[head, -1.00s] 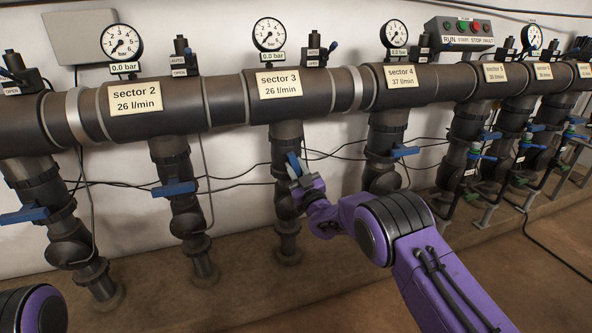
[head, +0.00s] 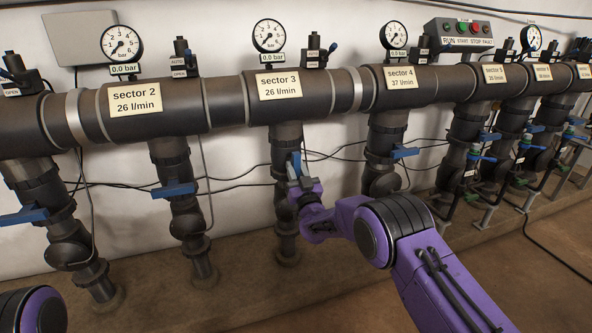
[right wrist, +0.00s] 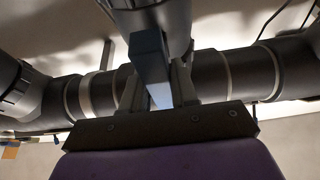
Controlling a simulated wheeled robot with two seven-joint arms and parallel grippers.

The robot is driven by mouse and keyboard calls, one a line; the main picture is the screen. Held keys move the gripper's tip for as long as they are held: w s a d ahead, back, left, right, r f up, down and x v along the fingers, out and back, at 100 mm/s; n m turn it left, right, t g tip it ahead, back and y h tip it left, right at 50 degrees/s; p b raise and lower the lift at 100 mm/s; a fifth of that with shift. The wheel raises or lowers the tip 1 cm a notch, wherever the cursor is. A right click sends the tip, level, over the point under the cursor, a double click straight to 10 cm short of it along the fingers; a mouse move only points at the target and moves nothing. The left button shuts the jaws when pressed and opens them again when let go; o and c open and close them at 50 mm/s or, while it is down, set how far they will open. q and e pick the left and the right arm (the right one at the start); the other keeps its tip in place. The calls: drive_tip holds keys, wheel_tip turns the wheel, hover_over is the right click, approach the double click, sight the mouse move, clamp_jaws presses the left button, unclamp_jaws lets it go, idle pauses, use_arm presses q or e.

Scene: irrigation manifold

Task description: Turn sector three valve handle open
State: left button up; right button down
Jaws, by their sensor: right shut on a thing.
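The sector 3 valve handle (head: 295,162) is a blue lever on the dark pipe below the "sector 3" label (head: 280,84). In the head view it points up, roughly in line with its pipe. My right gripper (head: 297,178) is shut on the handle. In the right wrist view the blue handle (right wrist: 152,62) stands between the two fingers (right wrist: 156,88). The gripper hides the handle's lower part and part of the valve body. My left gripper is out of view.
The sector 2 handle (head: 174,189) and sector 4 handle (head: 404,152) lie crosswise to their pipes on either side. The thick horizontal pipe (head: 225,101) runs above. Thin black cables hang along the wall. A button box (head: 459,33) stands at the upper right.

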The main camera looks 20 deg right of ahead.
drive_tip(key=shift+f, duration=0.2)
drive_tip(key=c, duration=1)
unclamp_jaws()
drive_tip(key=shift+r, duration=0.1)
drive_tip(key=shift+o, duration=0.2)
drive_tip(key=shift+s, duration=0.1)
drive_tip(key=shift+s, duration=0.35)
drive_tip(key=p+v, duration=0.2)
drive_tip(key=v, duration=0.8)
drive_tip(key=shift+w, duration=0.2)
